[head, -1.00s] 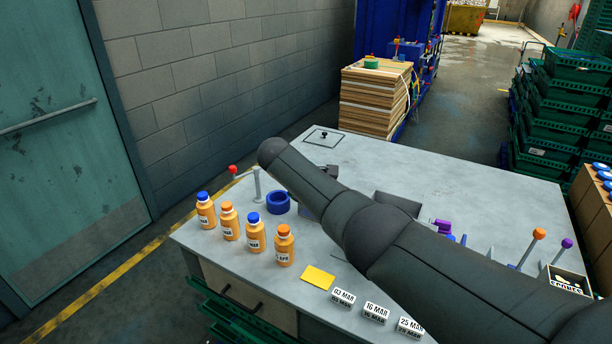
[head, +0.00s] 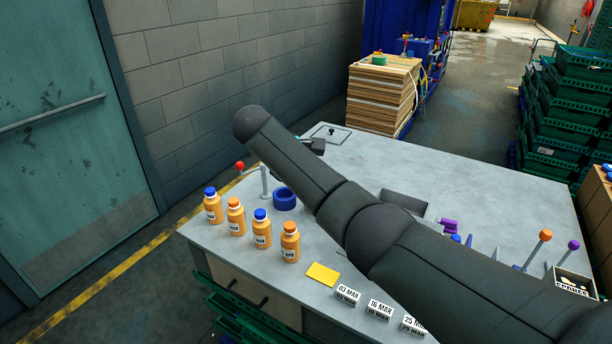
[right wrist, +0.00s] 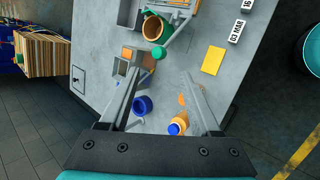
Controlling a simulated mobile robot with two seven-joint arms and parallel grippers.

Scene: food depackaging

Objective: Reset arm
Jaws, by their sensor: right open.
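My right arm (head: 300,165) reaches across the table (head: 480,190) from the lower right in the head view, its far end over the table's back left. In the right wrist view my right gripper (right wrist: 160,75) is open with nothing between its fingers, above the table. A blue ring (right wrist: 142,105) and an orange bottle with a blue cap (right wrist: 180,125) show below and between the fingers. My left gripper is not in view.
Several orange bottles (head: 262,232) stand in a row at the table's left. A yellow card (head: 322,274) and date blocks (head: 380,308) lie along the front edge. Levers (head: 539,245) stand at right. Green crates (head: 570,110) are stacked beyond. The table's back right is clear.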

